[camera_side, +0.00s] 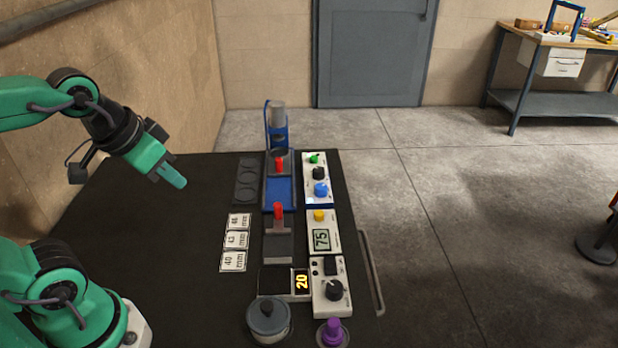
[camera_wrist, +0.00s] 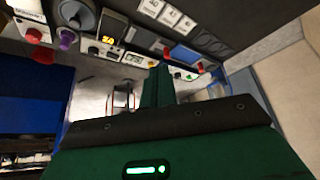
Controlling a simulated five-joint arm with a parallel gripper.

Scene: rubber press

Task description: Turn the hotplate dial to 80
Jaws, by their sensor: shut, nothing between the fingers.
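The hotplate (camera_side: 272,281) is a dark flat unit at the near end of the row in the side view, and its orange display (camera_side: 301,282) reads 20. Its dial (camera_side: 334,290) is a black knob on a white control panel (camera_side: 320,306) just right of the display. In the wrist view the lit display (camera_wrist: 109,40) is small, with the panel below it; the dial's pointer is too small to read. My gripper (camera_side: 174,178) is shut and empty, raised over the left part of the black table, far from the dial. Its green fingers also show in the wrist view (camera_wrist: 158,82).
A grey lidded pot (camera_side: 267,318) and a purple knobbed piece (camera_side: 332,332) stand close to the dial. A panel reading 75 (camera_side: 321,239), red-handled presses and a blue stand (camera_side: 277,130) lie farther back. Label cards (camera_side: 236,240) lie left; the table's left side is clear.

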